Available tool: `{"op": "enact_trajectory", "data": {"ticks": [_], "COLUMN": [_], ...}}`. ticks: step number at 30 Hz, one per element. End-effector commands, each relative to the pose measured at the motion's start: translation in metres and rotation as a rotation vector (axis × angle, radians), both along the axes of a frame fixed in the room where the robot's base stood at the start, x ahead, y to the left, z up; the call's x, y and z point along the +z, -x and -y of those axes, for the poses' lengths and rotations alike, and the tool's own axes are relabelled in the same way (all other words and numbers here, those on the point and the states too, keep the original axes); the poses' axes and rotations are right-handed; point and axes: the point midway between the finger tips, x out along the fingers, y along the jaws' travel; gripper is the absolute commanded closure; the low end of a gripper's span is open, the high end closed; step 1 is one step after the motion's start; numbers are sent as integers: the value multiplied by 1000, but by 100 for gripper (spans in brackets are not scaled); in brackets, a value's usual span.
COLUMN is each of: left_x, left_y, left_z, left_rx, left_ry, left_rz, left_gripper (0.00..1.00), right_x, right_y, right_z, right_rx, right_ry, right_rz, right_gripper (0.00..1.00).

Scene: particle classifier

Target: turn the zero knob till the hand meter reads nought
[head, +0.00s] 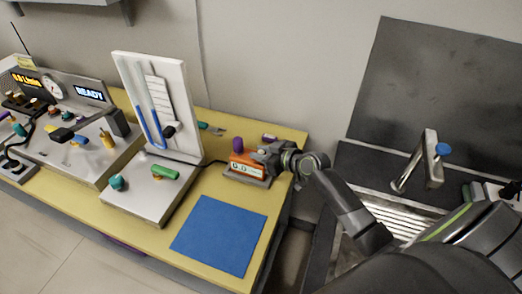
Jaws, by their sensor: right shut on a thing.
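The hand meter (242,170) is a small orange box with a pale display, in a grey stand near the right end of the yellow bench. Its digits are too small to read surely. A purple cap (238,144) stands up at its top left. My right gripper (262,155) comes in from the right and is shut at the meter's upper right end. Its fingers hide what they hold, which appears to be the zero knob. My left gripper is not in view.
A blue mat (220,236) lies in front of the meter on the yellow bench (145,232). A white upright panel with a blue tube (178,90) and a grey console (75,150) stand to the left. A sink with a tap (432,165) is at right.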

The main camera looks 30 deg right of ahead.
Motion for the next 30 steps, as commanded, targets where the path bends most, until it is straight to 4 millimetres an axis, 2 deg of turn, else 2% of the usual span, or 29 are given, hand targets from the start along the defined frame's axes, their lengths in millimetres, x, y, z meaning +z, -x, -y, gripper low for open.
{"op": "enact_trajectory", "data": {"ticks": [1,5,16,17,21,30], "left_x": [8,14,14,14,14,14], "left_y": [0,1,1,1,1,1], "left_z": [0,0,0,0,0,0], "left_rx": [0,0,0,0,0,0], "left_ry": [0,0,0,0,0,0], "left_rz": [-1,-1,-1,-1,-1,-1], "left_gripper": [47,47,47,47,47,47], "right_x": [3,2,0,0,0,0], "right_y": [1,0,0,0,0,1], "right_z": [0,0,0,0,0,0], "right_rx": [-20,-62,-77,-77,-77,-77], "right_ry": [-1,-1,0,0,0,0], "right_rz": [-2,-1,0,0,0,0], "right_gripper": [98,98,98,73,54,54]}}
